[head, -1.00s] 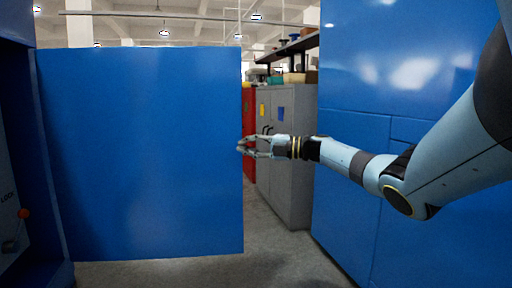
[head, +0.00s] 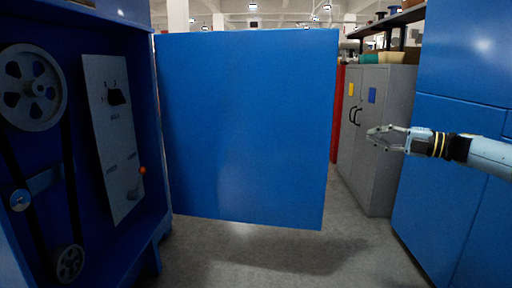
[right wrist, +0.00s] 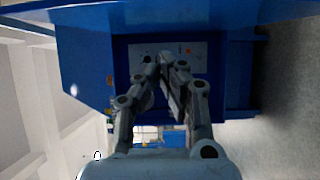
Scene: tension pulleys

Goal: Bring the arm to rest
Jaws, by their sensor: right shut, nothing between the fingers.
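My right arm comes in from the right edge in the head view. Its gripper (head: 374,134) is shut and empty, held in the air in front of the grey cabinet. In the right wrist view the gripper (right wrist: 162,58) has its fingertips close together with nothing between them, pointing towards the blue machine. My left gripper is not in view.
An open blue door panel (head: 245,125) stands mid-view. At left the blue machine holds a large pulley (head: 32,87), a smaller pulley (head: 69,263) and a control panel (head: 117,150). A grey cabinet (head: 385,150) and a blue cabinet (head: 455,165) stand right. Grey floor is free between.

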